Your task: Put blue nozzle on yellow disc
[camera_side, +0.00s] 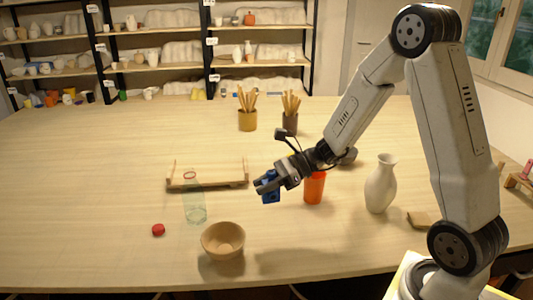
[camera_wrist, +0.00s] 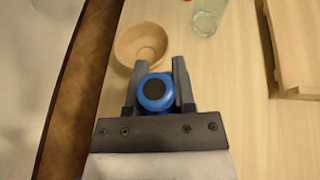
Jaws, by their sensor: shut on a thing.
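My gripper (camera_side: 266,186) is shut on the blue nozzle (camera_side: 270,190) and holds it above the table, left of the orange cup. In the wrist view the nozzle (camera_wrist: 155,92) shows as a round blue body with a dark centre, between the two fingers of my gripper (camera_wrist: 157,68). A small patch of yellow (camera_side: 292,154) shows just behind my wrist in the side view; it is mostly hidden, and I cannot tell whether it is the yellow disc. No yellow disc shows in the wrist view.
Near the gripper stand a tan bowl (camera_side: 223,241), a clear glass (camera_side: 195,214), a wooden rack (camera_side: 207,183), an orange cup (camera_side: 314,188) and a white vase (camera_side: 380,186). A small red object (camera_side: 158,230) lies left. The table's left side is clear.

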